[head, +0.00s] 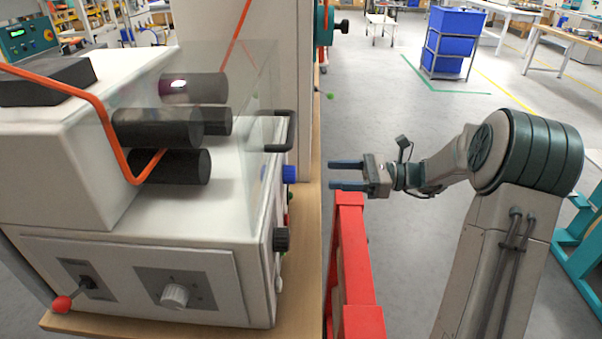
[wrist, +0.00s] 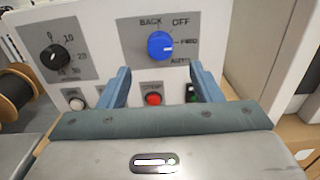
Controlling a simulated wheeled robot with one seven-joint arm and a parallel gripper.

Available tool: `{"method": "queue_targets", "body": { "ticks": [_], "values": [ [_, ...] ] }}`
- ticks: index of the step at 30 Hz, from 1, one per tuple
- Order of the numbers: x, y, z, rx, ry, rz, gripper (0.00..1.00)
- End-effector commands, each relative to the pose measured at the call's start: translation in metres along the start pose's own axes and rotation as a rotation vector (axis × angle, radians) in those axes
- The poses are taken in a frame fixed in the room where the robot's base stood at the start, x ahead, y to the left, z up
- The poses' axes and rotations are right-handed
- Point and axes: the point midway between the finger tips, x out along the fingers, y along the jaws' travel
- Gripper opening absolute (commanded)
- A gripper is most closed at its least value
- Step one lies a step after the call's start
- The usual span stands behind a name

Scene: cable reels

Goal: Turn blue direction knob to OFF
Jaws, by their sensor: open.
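The blue direction knob (wrist: 160,45) sits on a grey plate on the machine's white panel, with BACK, OFF, FWD and AUTO printed around it. Its pale pointer mark seems to face right, towards FWD, but it is small. In the head view the knob (head: 289,174) sticks out from the machine's right side. My gripper (head: 333,175) is open and empty, to the right of the knob and at about its height, with a gap between. In the wrist view the fingers of my gripper (wrist: 160,68) stand apart, either side of and below the knob.
A black numbered dial (wrist: 54,57) is left of the knob, with a red button (wrist: 153,99) and a green one (wrist: 191,93) below. A black handle (head: 283,132) juts out above the knob. A red frame (head: 352,255) stands below my gripper.

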Motion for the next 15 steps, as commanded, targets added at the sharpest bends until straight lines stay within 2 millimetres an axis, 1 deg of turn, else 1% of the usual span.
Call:
{"method": "queue_targets", "body": {
  "ticks": [1, 7, 12, 15],
  "values": [
    [0.013, 0.001, 0.001, 0.0, 0.0, 0.004, 0.58],
    [0.054, 0.001, 0.001, -0.001, 0.001, 0.003, 0.58],
    [0.078, 0.001, 0.0, -0.001, 0.001, 0.002, 0.58],
    [0.086, 0.0, 0.0, -0.001, 0.002, 0.001, 0.58]
  ]
}}
